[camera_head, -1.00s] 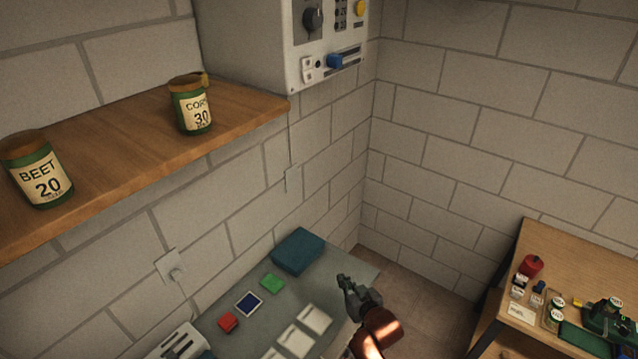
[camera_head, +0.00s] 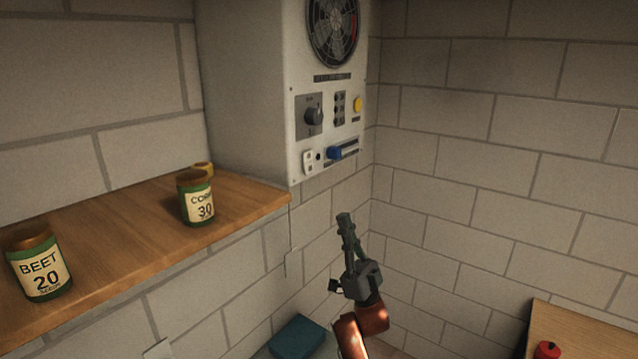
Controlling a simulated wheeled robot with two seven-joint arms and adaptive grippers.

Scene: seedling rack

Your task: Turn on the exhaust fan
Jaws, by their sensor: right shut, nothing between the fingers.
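The exhaust fan (camera_head: 333,28) is a dark round grille at the top of a pale wall box (camera_head: 300,80). On the box's front, below the fan, are a black rotary knob (camera_head: 314,116), a strip of small dark indicators (camera_head: 340,108), a yellow button (camera_head: 358,104), a blue part (camera_head: 343,152) and a white socket-like plate (camera_head: 308,162). I cannot tell whether the fan turns. My right gripper (camera_head: 344,217) points up, shut and empty, below the box and apart from it. My left gripper is not in view.
A wooden shelf (camera_head: 120,255) on the left wall holds a BEET 20 can (camera_head: 40,270) and a CORN 30 can (camera_head: 197,205). A teal box (camera_head: 297,337) lies below. A wooden table (camera_head: 580,335) with a red item (camera_head: 547,350) stands at the lower right.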

